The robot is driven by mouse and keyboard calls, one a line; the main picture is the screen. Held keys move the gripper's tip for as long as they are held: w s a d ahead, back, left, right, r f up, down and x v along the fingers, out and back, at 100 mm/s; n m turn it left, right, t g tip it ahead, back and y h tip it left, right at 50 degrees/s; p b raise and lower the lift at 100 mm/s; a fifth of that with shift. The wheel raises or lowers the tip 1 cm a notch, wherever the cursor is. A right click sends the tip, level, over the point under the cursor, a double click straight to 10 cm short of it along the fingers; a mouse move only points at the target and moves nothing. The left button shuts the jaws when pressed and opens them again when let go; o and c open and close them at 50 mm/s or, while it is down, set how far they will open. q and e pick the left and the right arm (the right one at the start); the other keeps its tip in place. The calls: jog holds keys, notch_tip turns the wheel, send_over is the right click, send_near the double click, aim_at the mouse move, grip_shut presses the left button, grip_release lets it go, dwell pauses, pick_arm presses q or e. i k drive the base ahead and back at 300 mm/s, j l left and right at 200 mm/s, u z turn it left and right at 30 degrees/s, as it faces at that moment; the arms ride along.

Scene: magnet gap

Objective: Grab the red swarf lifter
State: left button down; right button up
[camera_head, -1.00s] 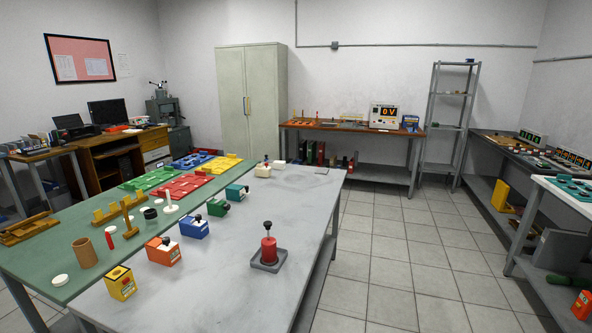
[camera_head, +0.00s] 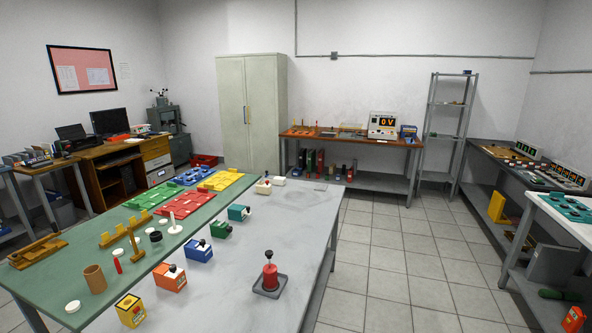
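The red swarf lifter (camera_head: 270,276) appears to be the red cylinder with a dark round knob on top. It stands upright on a dark square base plate (camera_head: 258,290) on the grey table, right of the row of coloured boxes. Neither of my grippers shows in the head view, so nothing is seen holding it.
A yellow box (camera_head: 131,312), an orange box (camera_head: 169,279), a blue box (camera_head: 198,252) and a green box (camera_head: 221,231) line the grey table's (camera_head: 225,300) left side. A green bench (camera_head: 60,270) with trays adjoins it. Open tiled floor (camera_head: 390,260) lies to the right.

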aim_at(270, 275)
jog(key=l+u, duration=0.1)
jog(key=u, duration=0.95)
jog(key=i+l+u, duration=0.15)
jog(key=l+u, duration=0.25)
jog(key=l, duration=0.2)
jog(key=l+u, duration=0.45)
jog(key=l, duration=0.15)
jog(key=l+u, duration=0.4)
jog(key=l, duration=0.3)
